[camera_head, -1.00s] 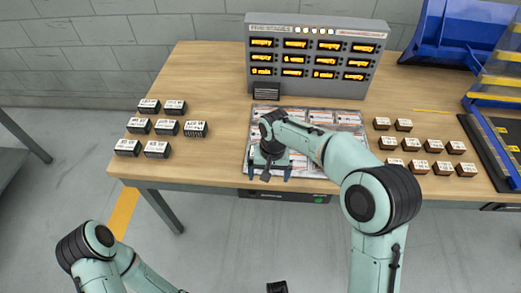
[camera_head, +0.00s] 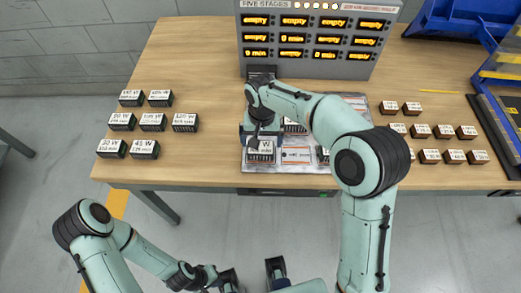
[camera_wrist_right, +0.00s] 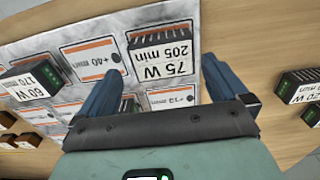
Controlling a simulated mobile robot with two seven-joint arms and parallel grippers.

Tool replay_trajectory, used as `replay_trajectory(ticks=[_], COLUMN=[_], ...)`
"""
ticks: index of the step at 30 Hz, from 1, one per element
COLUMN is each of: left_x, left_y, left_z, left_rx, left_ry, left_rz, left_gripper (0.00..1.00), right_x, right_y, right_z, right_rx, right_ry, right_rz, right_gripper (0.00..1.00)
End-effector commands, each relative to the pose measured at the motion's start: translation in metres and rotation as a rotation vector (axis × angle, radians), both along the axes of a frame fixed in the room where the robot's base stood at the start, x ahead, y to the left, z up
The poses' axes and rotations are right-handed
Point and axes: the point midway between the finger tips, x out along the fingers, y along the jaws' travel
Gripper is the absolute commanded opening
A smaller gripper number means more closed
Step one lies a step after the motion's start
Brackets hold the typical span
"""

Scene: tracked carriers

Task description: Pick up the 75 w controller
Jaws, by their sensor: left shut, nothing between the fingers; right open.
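The 75 W controller, a dark block with a white label "75 W 205 min", shows in the right wrist view (camera_wrist_right: 162,55) between and just beyond my fingertips. In the head view the controller (camera_head: 261,152) lies near the front left of the card-covered mat (camera_head: 262,167). My right gripper (camera_head: 260,138) is open above it, partly covering it; in the wrist view the gripper (camera_wrist_right: 162,78) has one finger on either side. Whether the fingers touch it cannot be told. My left gripper (camera_head: 230,280) is shut and empty, low in front of the table, partly cut off.
A 60 W controller (camera_wrist_right: 30,83) is on the mat. Several dark controllers (camera_head: 152,121) stand at the table's left. Several small brown blocks (camera_head: 430,156) stand at the right. A grey display panel (camera_head: 315,42) stands behind the mat. Bare wood (camera_head: 215,100) lies left of the mat.

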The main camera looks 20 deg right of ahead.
Motion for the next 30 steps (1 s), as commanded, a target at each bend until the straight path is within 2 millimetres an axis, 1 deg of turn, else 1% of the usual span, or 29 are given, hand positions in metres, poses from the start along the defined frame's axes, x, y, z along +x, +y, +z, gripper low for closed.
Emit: replay_trajectory(ticks=[4,9,12,15,21,22,23,24,26,27,30], left_x=[0.000,0.000,-0.001,-0.001,-0.001,-0.001,-0.001,-0.001,-0.001,-0.001,-0.001], left_y=[0.000,0.000,0.000,0.000,0.000,0.000,0.000,0.000,0.000,0.000,0.000], left_z=[-0.001,-0.001,-0.003,-0.003,-0.003,-0.003,-0.003,-0.003,-0.003,-0.003,-0.003], left_rx=[0.000,0.000,0.000,0.000,0.000,0.000,0.000,0.000,0.000,0.000,0.000], left_ry=[0.000,0.000,0.000,0.000,0.000,0.000,0.000,0.000,0.000,0.000,0.000], left_rz=[0.000,0.000,0.000,0.000,0.000,0.000,0.000,0.000,0.000,0.000,0.000], left_gripper=[0.00,0.00,0.00,0.00,0.00,0.00,0.00,0.00,0.00,0.00,0.00], right_x=[0.001,0.004,0.004,0.004,0.004,0.004,0.004,0.004,0.004,0.005,0.005], right_y=[0.000,0.002,0.001,0.001,0.002,0.002,0.002,0.002,0.002,0.002,0.002], right_z=[-0.011,-0.038,-0.049,-0.055,-0.055,-0.055,-0.055,-0.055,-0.055,-0.054,-0.054], right_rx=[0.000,-0.001,-0.001,-0.001,0.000,0.000,0.000,0.000,0.000,0.000,0.000], right_ry=[0.002,0.003,0.002,0.001,0.000,0.000,0.000,0.000,0.000,-0.002,-0.002], right_rz=[0.000,0.001,0.000,0.000,0.000,0.000,0.000,0.000,0.000,0.000,0.000], right_gripper=[1.00,1.00,1.00,1.00,1.00,0.97,0.87,0.74,0.54,0.50,0.50])
